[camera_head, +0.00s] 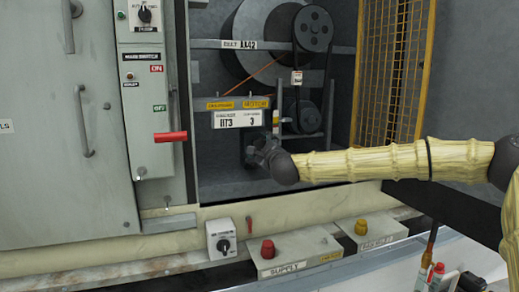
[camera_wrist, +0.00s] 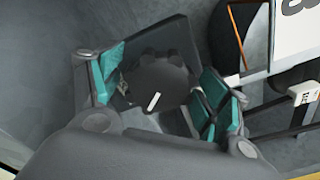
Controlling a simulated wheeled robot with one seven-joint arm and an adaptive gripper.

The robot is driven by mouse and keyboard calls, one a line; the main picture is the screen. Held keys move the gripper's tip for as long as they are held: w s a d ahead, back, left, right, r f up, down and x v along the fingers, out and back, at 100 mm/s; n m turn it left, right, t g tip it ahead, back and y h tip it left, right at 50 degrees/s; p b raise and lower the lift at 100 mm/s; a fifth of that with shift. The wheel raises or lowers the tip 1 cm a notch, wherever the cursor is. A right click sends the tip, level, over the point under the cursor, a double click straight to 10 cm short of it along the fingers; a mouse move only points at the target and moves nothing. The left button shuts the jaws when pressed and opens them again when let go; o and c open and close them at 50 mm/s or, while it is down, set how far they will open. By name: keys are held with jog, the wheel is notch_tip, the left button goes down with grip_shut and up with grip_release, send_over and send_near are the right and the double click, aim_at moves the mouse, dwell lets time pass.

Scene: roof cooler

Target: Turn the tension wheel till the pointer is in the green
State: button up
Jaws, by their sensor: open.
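In the wrist view a dark round knob with a scalloped rim, apparently the tension wheel (camera_wrist: 160,70), sits between the teal-padded fingers of my gripper (camera_wrist: 162,84). A short white mark shows on or just below the wheel's face. The fingers are open, one on each side of the wheel; I cannot tell whether either touches it. In the head view my gripper (camera_head: 262,152) reaches into the open bay below the white label plate, and the arm and gripper hide the wheel. I cannot make out the pointer or a green zone in either view.
A belt runs over a dark upper pulley (camera_head: 313,28) and a lower pulley (camera_head: 303,117) behind the gripper. A white label plate (camera_head: 240,119) hangs just above. A yellow mesh guard (camera_head: 392,65) stands at right. A red switch handle (camera_head: 170,137) sticks out at left.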

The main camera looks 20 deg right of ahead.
jog(key=s, duration=1.1)
jog(key=shift+s+d, duration=0.25)
jog(key=shift+s, duration=0.15)
